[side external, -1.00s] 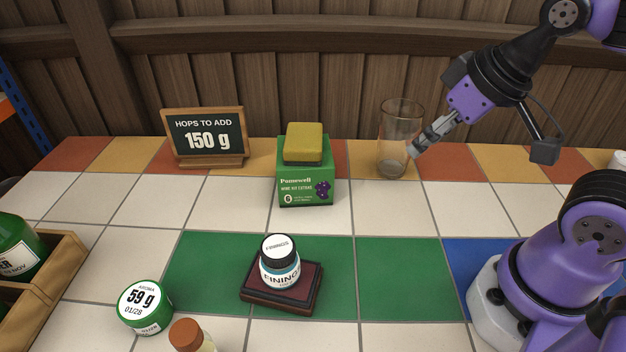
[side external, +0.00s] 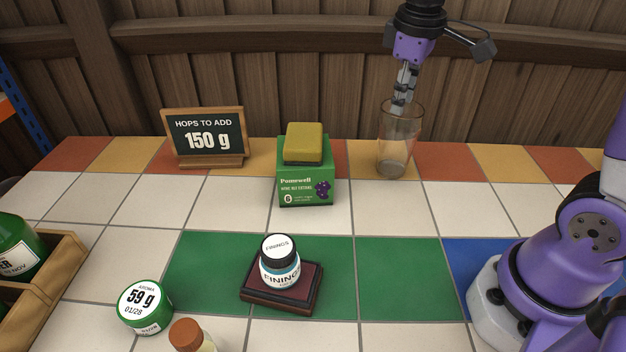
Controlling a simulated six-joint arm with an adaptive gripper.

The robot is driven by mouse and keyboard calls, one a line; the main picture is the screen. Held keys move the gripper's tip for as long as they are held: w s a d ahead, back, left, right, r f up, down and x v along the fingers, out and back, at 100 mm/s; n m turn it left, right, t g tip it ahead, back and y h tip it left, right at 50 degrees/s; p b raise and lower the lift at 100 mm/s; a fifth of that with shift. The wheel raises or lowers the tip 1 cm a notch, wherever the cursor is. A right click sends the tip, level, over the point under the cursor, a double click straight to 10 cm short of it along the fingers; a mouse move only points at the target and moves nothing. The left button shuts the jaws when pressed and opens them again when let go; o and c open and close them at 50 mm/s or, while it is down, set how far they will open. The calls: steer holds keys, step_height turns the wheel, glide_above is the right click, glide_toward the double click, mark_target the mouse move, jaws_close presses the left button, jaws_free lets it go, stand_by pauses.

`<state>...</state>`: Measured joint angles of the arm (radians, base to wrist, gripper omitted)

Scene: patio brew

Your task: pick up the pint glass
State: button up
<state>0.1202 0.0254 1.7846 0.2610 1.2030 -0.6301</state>
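The pint glass (side external: 396,155) is clear and empty and stands upright on the coloured tiles at the back of the counter, right of the green box. My gripper (side external: 398,106) points down from above, with its fingertips at the glass's rim. The fingers look close together from this side. I cannot tell whether they are in front of, behind or inside the rim, or whether they grip it.
A green box (side external: 305,190) with a yellow sponge (side external: 304,142) on top stands left of the glass. A chalkboard sign (side external: 206,136) is farther left. A finings jar (side external: 280,262) sits on a dark stand (side external: 281,297) in front. The tiles right of the glass are clear.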

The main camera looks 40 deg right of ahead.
mark_target(393, 130)
steer(key=shift+n+g, duration=0.3)
steer(key=shift+g, duration=0.1)
steer(key=f, duration=0.3)
steer(key=w+d+f, duration=0.1)
steer(key=f, duration=0.3)
steer(key=w+d+f, duration=0.1)
steer(key=f, duration=0.3)
steer(key=shift+d+f, duration=0.15)
steer(key=shift+f, duration=0.05)
jaws_close()
